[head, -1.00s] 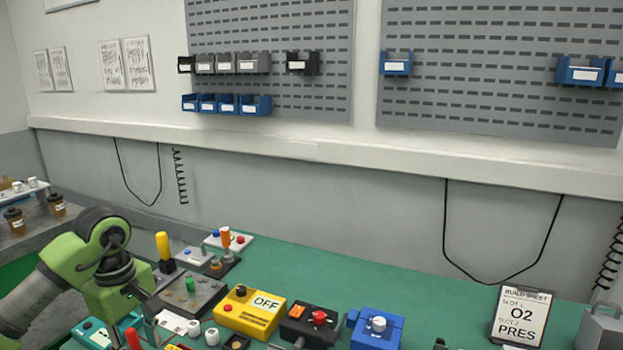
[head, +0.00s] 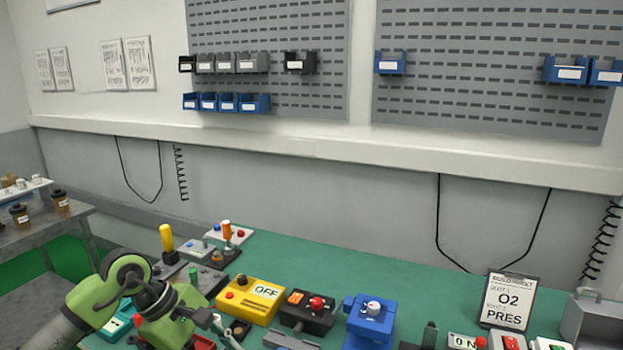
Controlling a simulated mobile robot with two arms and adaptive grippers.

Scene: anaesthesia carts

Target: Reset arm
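My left arm, green and grey, comes in from the lower left in the head view. I see nothing clearly held. My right gripper is not in view.
A black box with a red knob (head: 306,313) and a blue device (head: 371,320) stand right of the yellow box. A build sheet (head: 509,301) reading O2 and PRES stands near a grey metal box (head: 597,319).

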